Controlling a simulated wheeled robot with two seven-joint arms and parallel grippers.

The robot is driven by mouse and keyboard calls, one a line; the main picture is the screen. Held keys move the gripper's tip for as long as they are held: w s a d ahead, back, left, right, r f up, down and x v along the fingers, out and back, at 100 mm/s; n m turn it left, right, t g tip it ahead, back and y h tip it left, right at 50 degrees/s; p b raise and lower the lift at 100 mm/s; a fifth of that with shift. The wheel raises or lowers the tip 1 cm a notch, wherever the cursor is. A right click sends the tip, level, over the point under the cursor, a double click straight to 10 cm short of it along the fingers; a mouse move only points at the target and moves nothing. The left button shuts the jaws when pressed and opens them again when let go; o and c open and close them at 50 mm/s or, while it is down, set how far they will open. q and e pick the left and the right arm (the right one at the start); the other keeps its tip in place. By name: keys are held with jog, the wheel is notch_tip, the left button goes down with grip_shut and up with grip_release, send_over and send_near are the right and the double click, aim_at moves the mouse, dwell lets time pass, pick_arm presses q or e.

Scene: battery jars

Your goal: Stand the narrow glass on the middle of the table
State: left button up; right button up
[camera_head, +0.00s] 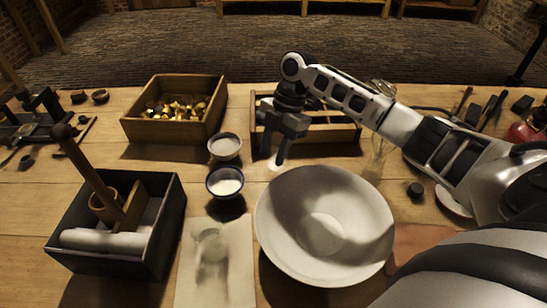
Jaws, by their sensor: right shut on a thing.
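My right gripper (276,158) hangs fingers-down at the far rim of the large white bowl, near the middle of the table. It is shut on a small pale thing (273,166), mostly hidden by the fingers; I cannot tell whether this is the narrow glass. A tall clear glass vessel (378,158) stands farther right, partly behind my right arm. My left gripper is not in view.
The large white bowl (345,259) fills the front middle of the table (105,160). Two small bowls (225,147) (225,183) stand left of my gripper. A wooden box (165,133), a wooden rack (335,133), a black crate (168,225) and a paper sheet (232,280) surround them.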

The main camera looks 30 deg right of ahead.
aim_at(271, 167)
jog(key=shift+w+f, duration=0.2)
jog(key=shift+f, duration=1.5)
jog(key=shift+f, duration=0.2)
jog(key=o, duration=1.1)
jog(key=shift+d, duration=0.1)
jog(key=v, duration=1.2)
jog(key=shift+r, duration=0.15)
